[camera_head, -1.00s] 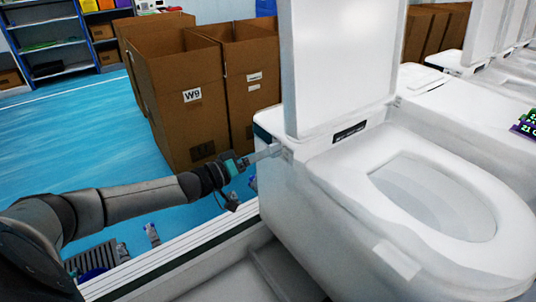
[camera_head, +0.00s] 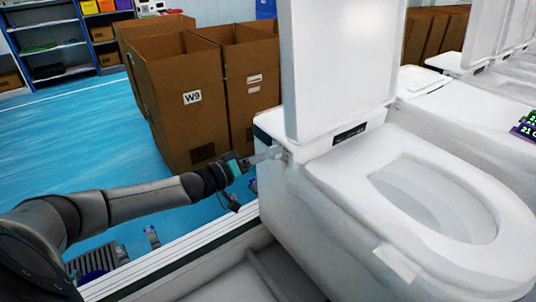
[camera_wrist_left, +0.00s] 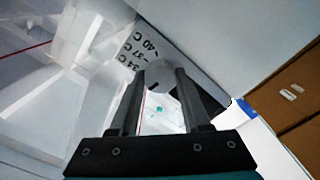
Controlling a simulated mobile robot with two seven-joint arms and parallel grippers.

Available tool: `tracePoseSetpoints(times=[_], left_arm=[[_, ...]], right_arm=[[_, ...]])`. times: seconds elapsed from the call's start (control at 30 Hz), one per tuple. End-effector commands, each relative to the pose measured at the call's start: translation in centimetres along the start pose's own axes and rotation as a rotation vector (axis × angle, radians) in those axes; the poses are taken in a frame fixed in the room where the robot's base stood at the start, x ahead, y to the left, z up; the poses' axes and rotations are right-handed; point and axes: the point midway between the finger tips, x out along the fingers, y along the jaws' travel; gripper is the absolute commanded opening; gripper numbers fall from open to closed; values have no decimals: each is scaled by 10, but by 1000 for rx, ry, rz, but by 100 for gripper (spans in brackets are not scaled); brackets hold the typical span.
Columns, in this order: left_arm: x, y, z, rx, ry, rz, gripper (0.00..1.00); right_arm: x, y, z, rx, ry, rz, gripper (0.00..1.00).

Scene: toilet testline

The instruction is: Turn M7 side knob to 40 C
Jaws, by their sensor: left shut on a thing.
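A white toilet (camera_head: 335,215) with its lid up and seat down fills the right half of the head view. My left gripper (camera_head: 277,152) reaches its left side, near the hinge. In the left wrist view, the round grey side knob (camera_wrist_left: 162,75) sits between the two dark fingers of my left gripper (camera_wrist_left: 163,85), which is shut on it. A printed temperature scale (camera_wrist_left: 138,55) beside the knob reads 34 C, 37 C and 40 C. A small dark mark shows on the knob; which label it points to I cannot tell. My right gripper is out of view.
Open cardboard boxes (camera_head: 188,115) stand behind my left gripper, one marked W9. More white toilets (camera_head: 455,110) stand to the right. Blue floor (camera_head: 75,140) is clear at the left.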

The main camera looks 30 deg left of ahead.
Motion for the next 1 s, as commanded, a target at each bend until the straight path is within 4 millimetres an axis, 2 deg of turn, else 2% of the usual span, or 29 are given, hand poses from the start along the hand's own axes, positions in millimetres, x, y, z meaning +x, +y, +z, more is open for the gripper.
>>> tracePoseSetpoints(times=[0.03, 0.13, 0.17, 0.57, 0.77, 1.0], left_arm=[[0, 0, 0, 0, 0, 0, 12], [0, 0, 0, 0, 0, 0, 0], [0, 0, 0, 0, 0, 0, 0], [0, 0, 0, 54, 0, 0, 0], [0, 1, 0, 175, 0, 0, 0], [0, 1, 0, 392, 0, -1, 0]], right_arm=[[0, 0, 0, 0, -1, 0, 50], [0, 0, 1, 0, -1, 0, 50], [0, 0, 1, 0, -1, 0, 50], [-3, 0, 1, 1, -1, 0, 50], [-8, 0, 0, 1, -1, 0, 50], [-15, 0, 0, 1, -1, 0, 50]])
